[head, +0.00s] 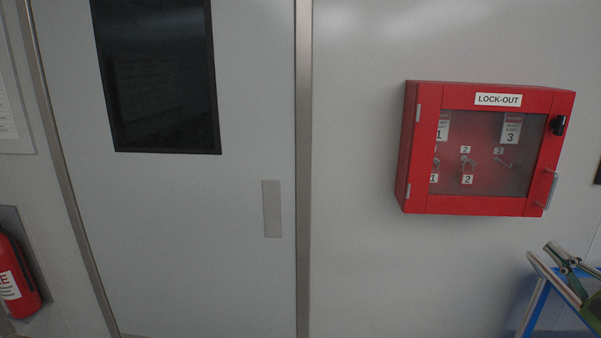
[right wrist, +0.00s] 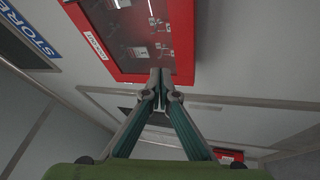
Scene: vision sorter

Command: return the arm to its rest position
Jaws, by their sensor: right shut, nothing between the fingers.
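My right gripper (head: 554,250) shows at the lower right of the head view, below the right side of the red lock-out box. In the right wrist view my right gripper (right wrist: 160,76) has its two fingertips together, with nothing between them. The red lock-out box (head: 463,205) hangs on the wall with its clear-windowed door shut. It also shows at the top of the right wrist view (right wrist: 136,75), beyond the fingertips. Whether the fingers touch it I cannot tell for sure; they look apart from it in the head view. My left gripper is not in view.
A grey door (head: 240,110) with a dark window (head: 160,80) and a pale plate (head: 271,208) is left of the box. A fire extinguisher (head: 16,275) is at the far left. Bare wall (head: 400,270) lies below the box. A blue "STORE" sign (right wrist: 30,30) shows in the wrist view.

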